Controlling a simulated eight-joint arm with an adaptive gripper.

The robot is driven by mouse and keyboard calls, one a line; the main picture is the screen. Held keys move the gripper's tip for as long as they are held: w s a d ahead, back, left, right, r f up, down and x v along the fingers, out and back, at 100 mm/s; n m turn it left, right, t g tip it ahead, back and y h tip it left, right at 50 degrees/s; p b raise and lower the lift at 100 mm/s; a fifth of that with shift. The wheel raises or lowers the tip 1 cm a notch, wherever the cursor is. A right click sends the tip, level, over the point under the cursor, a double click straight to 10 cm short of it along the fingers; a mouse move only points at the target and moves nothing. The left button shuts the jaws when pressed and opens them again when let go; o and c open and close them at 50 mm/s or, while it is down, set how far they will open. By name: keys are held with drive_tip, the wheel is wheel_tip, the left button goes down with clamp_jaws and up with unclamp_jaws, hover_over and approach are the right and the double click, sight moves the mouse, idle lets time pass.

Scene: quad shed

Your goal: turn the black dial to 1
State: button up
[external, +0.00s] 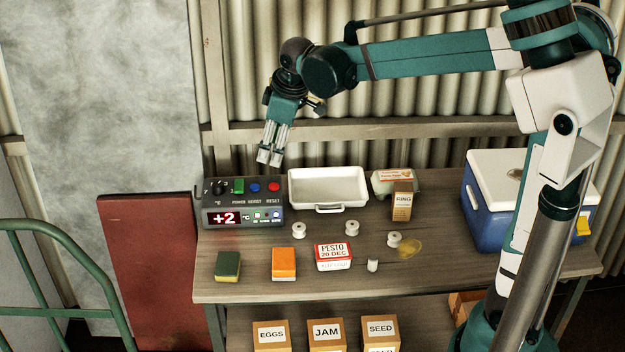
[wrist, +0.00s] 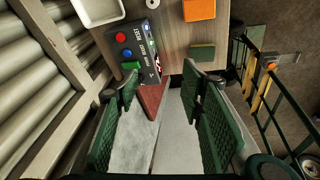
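The black dial (external: 217,187) is on the left of the sloped top of a grey control box (external: 242,208), with small marks around it too small to read. The box's red display (external: 224,218) reads +2. My gripper (external: 270,155) is above and behind the box, to the right of the dial and apart from it, pointing down. In the wrist view my gripper (wrist: 158,84) is open, with a wide empty gap between the green fingers. The box (wrist: 138,48) shows there beyond the fingertips; I cannot make out the dial, which may be behind the left finger.
Beside the dial are a green switch (external: 238,186), a blue button (external: 255,187) and a red button (external: 273,187). A white tray (external: 329,204) stands right of the box. White spools, sponges and a pesto tub (external: 333,257) lie on the bench. A corrugated wall is behind.

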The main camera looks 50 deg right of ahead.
drive_tip(key=w+f+n+g+p, duration=0.25)
drive_tip(key=w+f, duration=0.25)
drive_tip(key=w, duration=0.9)
drive_tip(key=n+p, duration=0.3)
drive_tip(key=p, duration=0.1)
hover_over(221, 184)
drive_tip(key=shift+g, duration=0.35)
wheel_tip(221, 184, down, 12)
drive_tip(key=shift+s+r, duration=0.1)
drive_tip(key=shift+w+f, duration=0.3)
drive_tip(key=shift+f, duration=0.25)
drive_tip(key=shift+f, duration=0.1)
drive_tip(key=shift+f, duration=3.8)
drive_tip(key=c, duration=0.9)
